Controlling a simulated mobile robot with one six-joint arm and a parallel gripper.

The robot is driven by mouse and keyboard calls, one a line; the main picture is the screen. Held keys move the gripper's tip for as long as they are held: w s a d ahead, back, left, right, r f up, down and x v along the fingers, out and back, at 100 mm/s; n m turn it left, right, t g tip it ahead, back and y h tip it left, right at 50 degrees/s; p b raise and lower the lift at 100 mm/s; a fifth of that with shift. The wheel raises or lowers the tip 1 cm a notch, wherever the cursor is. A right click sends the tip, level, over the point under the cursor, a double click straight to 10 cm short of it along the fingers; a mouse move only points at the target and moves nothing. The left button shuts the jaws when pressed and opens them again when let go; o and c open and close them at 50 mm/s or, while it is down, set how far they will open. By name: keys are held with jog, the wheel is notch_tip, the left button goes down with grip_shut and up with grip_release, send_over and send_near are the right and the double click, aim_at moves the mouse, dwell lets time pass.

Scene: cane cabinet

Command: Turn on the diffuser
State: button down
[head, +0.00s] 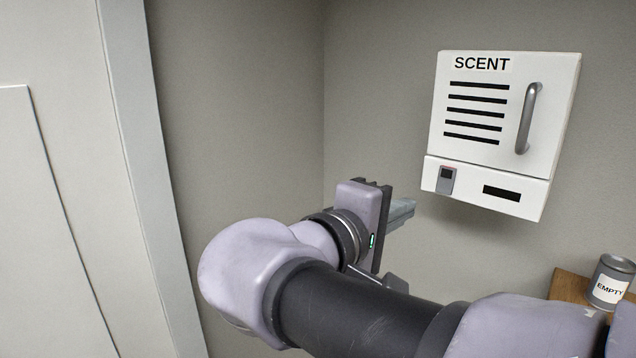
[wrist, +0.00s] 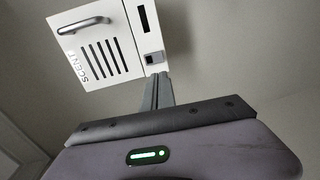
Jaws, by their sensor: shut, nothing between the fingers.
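The diffuser (head: 500,130) is a white wall box marked "SCENT" with black slots and a grey handle (head: 528,118) on its right. A small grey switch with a dark face (head: 446,179) sits on its lower left panel. In the wrist view the diffuser (wrist: 105,45) appears turned on its side, with the switch (wrist: 155,58) just beyond my fingertips. My gripper (head: 408,208) is shut and empty, below and left of the switch in the head view. In the wrist view my gripper (wrist: 160,80) points at the switch. Whether the fingertips touch it cannot be told.
A can labelled "EMPTY" (head: 610,283) stands on a wooden surface (head: 570,287) at the lower right. A pale door or panel (head: 60,180) stands at the left. The grey wall (head: 380,90) around the diffuser is bare.

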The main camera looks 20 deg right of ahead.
aim_at(444, 190)
jog(key=p+x, duration=0.2)
jog(key=x, duration=1.1)
jog(key=shift+d, duration=0.3)
jog(key=shift+w+d, duration=0.2)
